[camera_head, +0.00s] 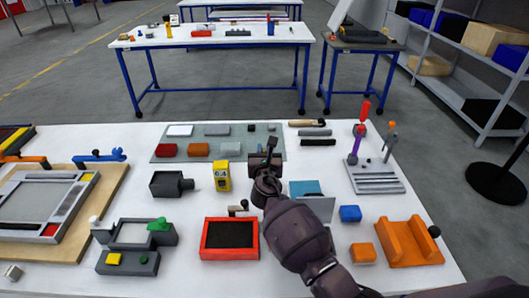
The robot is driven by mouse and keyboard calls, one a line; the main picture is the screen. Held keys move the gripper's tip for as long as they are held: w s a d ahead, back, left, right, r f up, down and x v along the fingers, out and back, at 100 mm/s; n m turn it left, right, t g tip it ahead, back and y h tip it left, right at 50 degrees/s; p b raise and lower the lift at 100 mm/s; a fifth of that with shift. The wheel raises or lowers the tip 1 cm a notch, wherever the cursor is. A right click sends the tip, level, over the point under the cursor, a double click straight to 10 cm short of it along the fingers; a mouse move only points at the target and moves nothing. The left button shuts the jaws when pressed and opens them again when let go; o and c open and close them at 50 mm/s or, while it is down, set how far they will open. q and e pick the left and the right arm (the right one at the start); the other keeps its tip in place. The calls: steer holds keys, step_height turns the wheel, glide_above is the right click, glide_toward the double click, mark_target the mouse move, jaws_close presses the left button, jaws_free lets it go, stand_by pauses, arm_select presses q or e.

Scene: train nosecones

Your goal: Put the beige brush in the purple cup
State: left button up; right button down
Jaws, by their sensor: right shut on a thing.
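My right gripper (268,150) is above the middle of the white table, near the front edge of the grey-green mat. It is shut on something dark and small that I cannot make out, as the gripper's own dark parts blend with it. A slim beige-brown piece with a dark end (306,123), possibly the beige brush, lies at the table's back edge, right of the mat and apart from the gripper. I cannot make out a purple cup. A purple upright handle (355,147) stands at the grey slotted stand on the right. My left gripper is not in view.
A yellow block marked 6.4 (222,176) stands close left of the gripper. A red-rimmed tray (256,238) lies in front. An orange holder (410,243) and a blue block (350,213) are at the right. A second table (270,37) stands behind.

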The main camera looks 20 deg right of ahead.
steer(key=shift+f, duration=0.1)
steer(key=c, duration=1.1)
jaws_free()
steer(key=shift+s, duration=0.2)
steer(key=v, duration=1.1)
steer(key=shift+s+r, duration=0.25)
steer(key=shift+s, duration=0.05)
steer(key=shift+a, duration=0.15)
